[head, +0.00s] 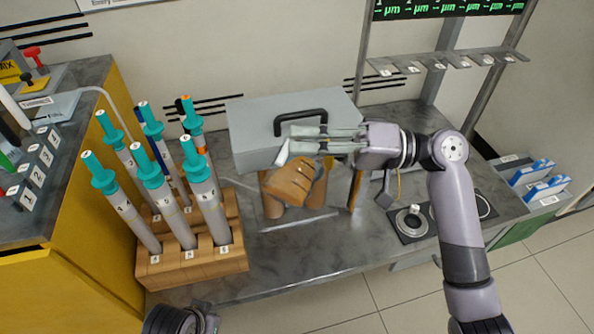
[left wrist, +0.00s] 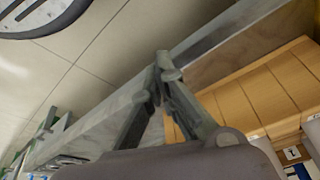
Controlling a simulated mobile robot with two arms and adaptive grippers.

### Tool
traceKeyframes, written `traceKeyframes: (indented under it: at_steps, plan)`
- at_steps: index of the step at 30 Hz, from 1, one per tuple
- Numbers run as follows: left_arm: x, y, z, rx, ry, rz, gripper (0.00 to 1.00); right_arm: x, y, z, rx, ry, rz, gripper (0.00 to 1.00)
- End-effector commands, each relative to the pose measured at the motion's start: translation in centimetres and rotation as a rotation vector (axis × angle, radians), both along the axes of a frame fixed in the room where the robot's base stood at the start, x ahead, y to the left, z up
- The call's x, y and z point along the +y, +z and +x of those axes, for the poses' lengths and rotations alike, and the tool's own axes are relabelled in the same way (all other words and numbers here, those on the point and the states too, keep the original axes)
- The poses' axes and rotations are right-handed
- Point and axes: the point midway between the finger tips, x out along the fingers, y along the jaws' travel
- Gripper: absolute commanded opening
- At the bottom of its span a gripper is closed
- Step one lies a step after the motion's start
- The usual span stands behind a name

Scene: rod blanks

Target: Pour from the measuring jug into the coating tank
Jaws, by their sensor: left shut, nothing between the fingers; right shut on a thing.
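My right gripper (head: 300,139) reaches in from the right in the head view, in front of the grey box. The exact grip is hard to see. The grey box (head: 250,150) with a black handle on top stands behind it. It may be the coating tank; I see no opening. Brown cylinders (head: 270,203) show below it. My left gripper (left wrist: 163,70) is shut and empty in the left wrist view. Only part of the left arm shows in the head view.
A wooden rack (head: 190,268) holds several numbered tubes with teal tops on the left of the bench. A black plate with a round knob (head: 413,220) lies at the right. Yellow cabinets (head: 75,215) stand at far left. The front middle of the bench is mostly clear.

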Motion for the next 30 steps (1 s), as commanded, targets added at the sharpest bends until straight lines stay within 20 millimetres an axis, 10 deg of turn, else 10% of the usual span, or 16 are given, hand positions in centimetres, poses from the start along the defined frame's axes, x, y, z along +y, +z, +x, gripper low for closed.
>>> traceKeyframes:
  at_steps: [30]
  plan:
    - [0.0,-1.3,0.3,0.006,-0.002,0.003,0.00,-0.3,0.2,0.6,0.054,0.000,0.025,0.00]
